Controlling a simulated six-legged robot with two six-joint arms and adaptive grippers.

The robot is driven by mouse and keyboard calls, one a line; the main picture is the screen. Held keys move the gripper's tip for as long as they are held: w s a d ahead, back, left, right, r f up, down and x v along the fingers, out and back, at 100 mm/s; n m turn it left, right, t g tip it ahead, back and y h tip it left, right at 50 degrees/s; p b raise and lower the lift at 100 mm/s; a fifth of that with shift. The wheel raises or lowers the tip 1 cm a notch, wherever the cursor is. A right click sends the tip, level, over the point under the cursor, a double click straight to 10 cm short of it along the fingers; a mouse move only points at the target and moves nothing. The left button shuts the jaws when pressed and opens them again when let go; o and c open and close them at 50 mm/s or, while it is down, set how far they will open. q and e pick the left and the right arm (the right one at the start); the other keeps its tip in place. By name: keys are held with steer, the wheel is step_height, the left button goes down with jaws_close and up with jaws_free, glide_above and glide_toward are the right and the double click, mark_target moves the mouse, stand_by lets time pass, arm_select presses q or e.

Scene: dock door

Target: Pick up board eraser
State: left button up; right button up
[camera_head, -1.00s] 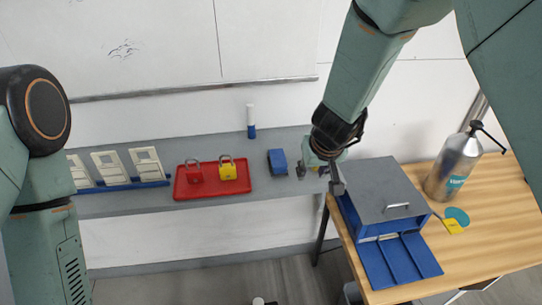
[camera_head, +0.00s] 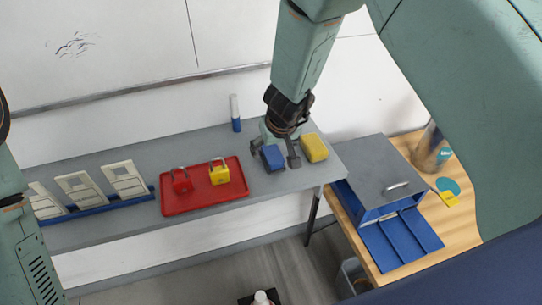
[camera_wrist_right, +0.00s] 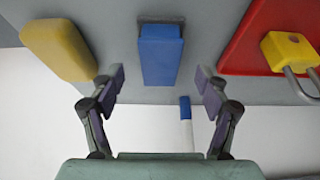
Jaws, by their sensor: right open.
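The board eraser (camera_head: 272,158) appears to be the blue block with a darker end on the grey shelf, right of the red tray. In the right wrist view the blue block (camera_wrist_right: 160,56) lies centred ahead, between the lines of the two fingers. My right gripper (camera_head: 275,153) is open, with a finger on either side of the blue block in the head view. No contact is clear, and the height of the fingers above the shelf is hard to tell. The right gripper's fingers (camera_wrist_right: 160,78) show empty in the wrist view. Only links of my left arm show.
A yellow block (camera_head: 314,148) lies close right of the blue one. The red tray (camera_head: 205,205) holds a red and a yellow padlock. A blue-and-white marker (camera_head: 235,113) stands behind. A grey-lidded blue box (camera_head: 372,178) stands on the wooden table at right.

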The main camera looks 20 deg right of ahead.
steer(key=shift+x, duration=1.15)
steer(key=shift+f, duration=0.35)
steer(key=shift+d, duration=0.1)
steer(key=shift+s, duration=0.1)
steer(key=shift+c, duration=0.5)
steer(key=c, duration=1)
steer(key=shift+c, duration=0.7)
steer(key=shift+r, duration=0.1)
